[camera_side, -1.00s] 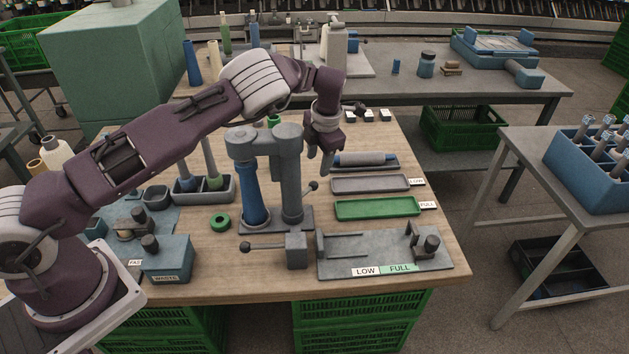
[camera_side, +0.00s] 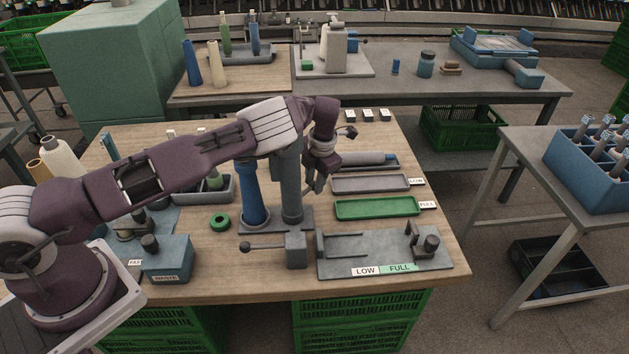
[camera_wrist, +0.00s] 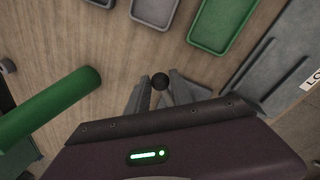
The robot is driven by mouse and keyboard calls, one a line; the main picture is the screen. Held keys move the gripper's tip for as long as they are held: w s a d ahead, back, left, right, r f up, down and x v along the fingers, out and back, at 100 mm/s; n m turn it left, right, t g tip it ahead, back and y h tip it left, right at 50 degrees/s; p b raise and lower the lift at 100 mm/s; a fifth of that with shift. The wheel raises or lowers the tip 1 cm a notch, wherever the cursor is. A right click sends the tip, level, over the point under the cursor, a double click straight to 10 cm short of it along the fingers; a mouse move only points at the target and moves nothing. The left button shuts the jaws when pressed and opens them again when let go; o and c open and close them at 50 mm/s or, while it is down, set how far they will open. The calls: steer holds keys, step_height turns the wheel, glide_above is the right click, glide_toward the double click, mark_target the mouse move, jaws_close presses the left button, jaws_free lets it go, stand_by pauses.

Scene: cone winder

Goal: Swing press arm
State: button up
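The press stands mid-bench: a grey column (camera_side: 291,190) beside a blue cone (camera_side: 252,195). Its top is hidden behind my arm in the side view. A lever with a dark round knob (camera_wrist: 160,81) shows in the wrist view; in the side view the knob is hidden at my gripper. My gripper (camera_side: 316,188) points down just right of the column. In the wrist view its fingers (camera_wrist: 158,88) stand apart on either side of the knob, with small gaps visible. Contact cannot be told.
A green cylinder (camera_wrist: 50,105) lies left of my fingers in the wrist view. A grey tray (camera_side: 370,184) and a green tray (camera_side: 377,208) lie right of the press. A second lever (camera_side: 262,246) and a LOW/FULL gauge plate (camera_side: 345,258) are in front.

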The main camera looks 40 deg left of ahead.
jaws_close()
stand_by(1.1)
